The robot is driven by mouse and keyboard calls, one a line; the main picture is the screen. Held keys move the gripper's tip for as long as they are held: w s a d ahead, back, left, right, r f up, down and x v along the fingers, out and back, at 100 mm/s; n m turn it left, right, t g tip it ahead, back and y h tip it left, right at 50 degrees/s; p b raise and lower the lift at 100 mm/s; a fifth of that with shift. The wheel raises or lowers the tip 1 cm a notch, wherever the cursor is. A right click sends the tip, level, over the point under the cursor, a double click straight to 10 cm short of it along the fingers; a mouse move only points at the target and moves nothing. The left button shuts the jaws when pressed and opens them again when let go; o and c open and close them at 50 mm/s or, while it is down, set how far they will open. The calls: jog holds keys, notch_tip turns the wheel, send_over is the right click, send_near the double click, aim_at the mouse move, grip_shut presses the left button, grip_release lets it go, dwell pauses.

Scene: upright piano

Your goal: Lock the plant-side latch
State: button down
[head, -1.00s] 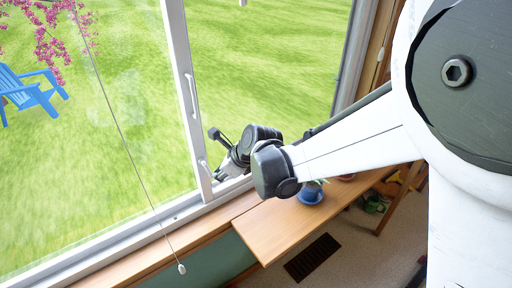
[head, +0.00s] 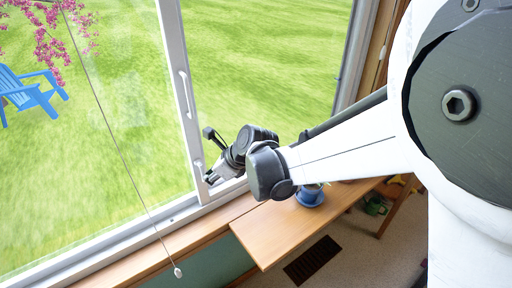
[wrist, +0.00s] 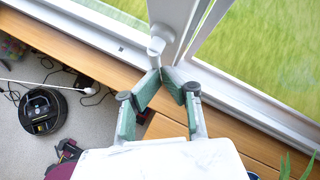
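The lower white latch (head: 198,166) is on the window's middle upright, close to the sill and nearest the blue plant pot (head: 310,195). In the wrist view a white latch handle (wrist: 156,47) stands at the foot of the upright, just beyond my fingertips. My gripper (wrist: 162,72) has green-padded fingers that converge to tips nearly or fully together beside the latch's lower end. Nothing shows held between them. Whether the tips touch the latch is unclear. In the head view my gripper (head: 213,178) is beside the latch, its tips partly hidden.
A pull cord (head: 178,272) hangs at left. The wooden desk (head: 275,240) lies below my wrist. In the wrist view a robot vacuum (wrist: 42,110) and cables are on the floor, and green leaves (wrist: 295,168) show at lower right.

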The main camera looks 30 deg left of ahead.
jog(key=shift+a+r, duration=0.1)
jog(key=shift+a, duration=0.1)
jog(key=w+d+r+n+t+h+p, duration=0.15)
jog(key=d+r, duration=0.45)
jog(key=d, duration=0.6)
jog(key=w+d+r+n+t+h+p, duration=0.1)
jog(key=w+d+r+n+p, duration=0.15)
jog(key=d+r, duration=0.7)
jog(key=w+d+r+n+t+h+p, duration=0.1)
jog(key=d+r+n+t, duration=0.15)
jog(key=d, duration=1.25)
jog(key=s+d+n+t+h, duration=0.1)
jog(key=s+d+n, duration=0.3)
jog(key=d, duration=0.8)
jog(key=s+d+r+n+t+h+p, duration=0.1)
jog(key=s+d+n+h, duration=0.2)
jog(key=d, duration=0.9)
jog(key=s+n, duration=0.2)
jog(key=s, duration=0.1)
jog(key=shift+s+r+h+p, duration=0.25)
jog(key=shift+r+h+p, duration=0.05)
jog(key=shift+h, duration=0.05)
